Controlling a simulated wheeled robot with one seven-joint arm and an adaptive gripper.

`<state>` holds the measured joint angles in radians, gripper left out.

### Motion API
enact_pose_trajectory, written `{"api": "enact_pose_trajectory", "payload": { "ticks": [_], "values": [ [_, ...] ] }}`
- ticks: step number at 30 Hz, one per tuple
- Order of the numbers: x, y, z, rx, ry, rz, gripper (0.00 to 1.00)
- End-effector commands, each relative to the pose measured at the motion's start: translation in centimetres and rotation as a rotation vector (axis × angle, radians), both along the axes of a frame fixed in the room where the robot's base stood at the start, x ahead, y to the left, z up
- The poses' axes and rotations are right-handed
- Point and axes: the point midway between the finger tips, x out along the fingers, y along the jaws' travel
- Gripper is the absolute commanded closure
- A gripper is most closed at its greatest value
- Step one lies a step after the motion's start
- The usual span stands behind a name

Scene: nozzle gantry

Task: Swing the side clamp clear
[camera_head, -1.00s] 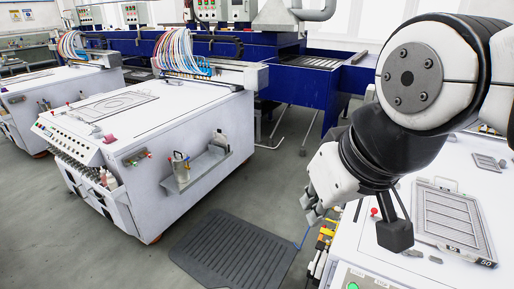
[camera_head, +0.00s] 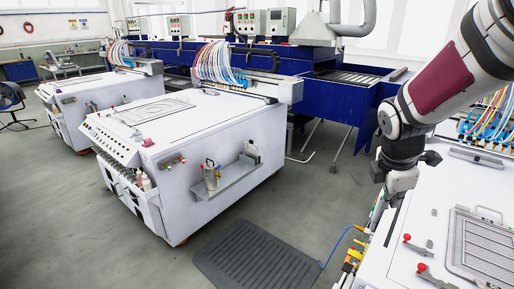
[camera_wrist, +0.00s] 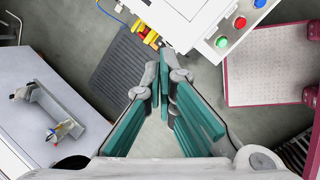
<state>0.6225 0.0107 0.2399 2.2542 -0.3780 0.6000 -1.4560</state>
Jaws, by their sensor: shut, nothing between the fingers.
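Two small clamps with red handles sit on the white table top (camera_head: 393,262) at the right, left of a framed metal plate (camera_head: 485,246). One red clamp (camera_head: 412,243) is farther back and the other red clamp (camera_head: 423,268) is nearer. I cannot tell which one is the side clamp. My gripper (camera_wrist: 163,66) is shut and empty, its teal-padded fingers together at the tips. In the head view my gripper (camera_head: 396,190) hangs by the table's left edge, behind and left of the clamps and apart from them. Neither clamp is recognisable in the wrist view.
A green, blue and red button panel (camera_wrist: 232,28) is on the machine's end. Yellow-red fittings (camera_head: 354,256) stick out along the table's left side. A dark ribbed mat (camera_head: 255,260) lies on the floor. Another white machine (camera_head: 185,130) stands to the left.

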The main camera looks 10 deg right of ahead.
Motion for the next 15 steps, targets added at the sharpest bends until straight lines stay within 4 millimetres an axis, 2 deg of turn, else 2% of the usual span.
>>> {"api": "enact_pose_trajectory", "payload": {
  "ticks": [1,6,10,15],
  "values": [
    [0.3,-1.7,-1.5,-0.007,0.046,0.075,1.0],
    [0.9,-6.5,-6.2,-0.031,0.167,0.376,1.0],
    [1.0,-9.4,-9.6,-0.037,0.224,0.589,1.0],
    [0.8,-11.9,-12.9,-0.043,0.258,0.786,1.0]
  ]
}}
